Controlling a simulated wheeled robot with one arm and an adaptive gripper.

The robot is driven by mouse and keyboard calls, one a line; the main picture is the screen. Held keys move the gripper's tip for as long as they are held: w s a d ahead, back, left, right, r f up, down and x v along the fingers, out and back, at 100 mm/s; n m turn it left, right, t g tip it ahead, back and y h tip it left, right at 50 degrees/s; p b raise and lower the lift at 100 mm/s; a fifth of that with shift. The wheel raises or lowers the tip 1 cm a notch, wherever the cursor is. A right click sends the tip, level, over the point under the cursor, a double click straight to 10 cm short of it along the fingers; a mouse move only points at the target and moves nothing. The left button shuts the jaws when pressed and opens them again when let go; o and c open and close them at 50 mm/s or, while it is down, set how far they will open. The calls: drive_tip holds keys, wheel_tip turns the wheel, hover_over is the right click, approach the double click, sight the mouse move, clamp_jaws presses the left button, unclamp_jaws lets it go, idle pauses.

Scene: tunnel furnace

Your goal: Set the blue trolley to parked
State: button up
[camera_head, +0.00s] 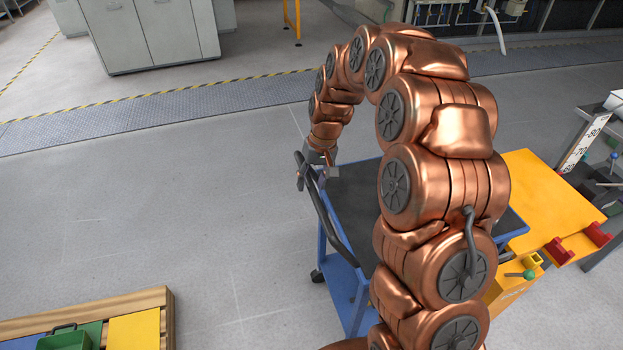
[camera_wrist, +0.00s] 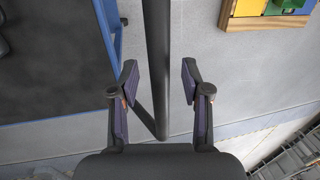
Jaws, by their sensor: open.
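The blue trolley (camera_head: 352,284) stands in the middle of the head view, with a dark top and a dark push handle (camera_head: 328,216) along its left side. My copper arm hides much of its right part. My gripper (camera_head: 312,178) is at the far end of that handle. In the wrist view the handle (camera_wrist: 156,60) runs as a dark upright bar between the two open fingers of my gripper (camera_wrist: 160,85). Gaps show between the bar and both finger pads. The trolley's dark top (camera_wrist: 55,70) and blue edge fill the left of the wrist view.
A yellow-topped workbench (camera_head: 545,195) with red and yellow bins stands to the right of the trolley. A wooden pallet (camera_head: 165,310) with coloured panels and a green crate (camera_head: 65,341) lies at lower left. Grey cabinets (camera_head: 150,30) stand at the back. The floor left of the trolley is clear.

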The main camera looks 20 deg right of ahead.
clamp_jaws()
idle(0.4)
